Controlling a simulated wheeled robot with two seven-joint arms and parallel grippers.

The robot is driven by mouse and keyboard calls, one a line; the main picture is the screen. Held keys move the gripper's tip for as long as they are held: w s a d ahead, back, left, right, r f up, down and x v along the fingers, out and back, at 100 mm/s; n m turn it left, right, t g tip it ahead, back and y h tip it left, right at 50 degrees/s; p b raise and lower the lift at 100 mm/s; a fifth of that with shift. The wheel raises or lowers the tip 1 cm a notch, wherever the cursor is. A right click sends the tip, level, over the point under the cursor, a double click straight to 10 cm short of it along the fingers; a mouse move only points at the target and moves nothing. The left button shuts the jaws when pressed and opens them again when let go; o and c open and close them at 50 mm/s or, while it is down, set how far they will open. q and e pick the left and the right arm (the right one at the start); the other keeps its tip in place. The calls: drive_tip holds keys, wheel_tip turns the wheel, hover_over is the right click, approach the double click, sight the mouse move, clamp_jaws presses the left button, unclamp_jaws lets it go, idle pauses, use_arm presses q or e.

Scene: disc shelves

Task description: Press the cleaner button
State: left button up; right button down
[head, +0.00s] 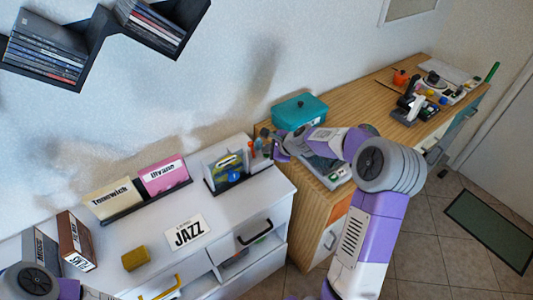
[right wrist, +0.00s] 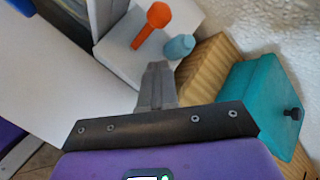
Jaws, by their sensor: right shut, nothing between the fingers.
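My right gripper (head: 271,143) is at the right end of the white cabinet, beside a small stand (head: 209,183) with a greenish-yellow item and a blue round piece. In the right wrist view its shut fingers (right wrist: 157,80) point toward an orange knob-headed piece (right wrist: 151,24) and a blue-grey rounded piece (right wrist: 180,46), with a visible gap. I cannot tell which part is the cleaner or its button. The gripper holds nothing. My left arm shows at the lower left of the head view; its gripper is out of frame.
A teal box (head: 300,109) with a dark knob stands on the wooden counter (head: 357,94) just right of the gripper; it also shows in the right wrist view (right wrist: 262,100). The white cabinet (head: 215,215) holds disc sleeves, a JAZZ card (head: 189,233) and a yellow block (head: 135,258).

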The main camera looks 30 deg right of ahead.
sight(268, 156)
drive_tip(key=shift+r+p, duration=0.7)
drive_tip(key=shift+r, duration=0.15)
wheel_tip(268, 156, up, 5)
drive_tip(key=p, duration=0.4)
idle(0.7)
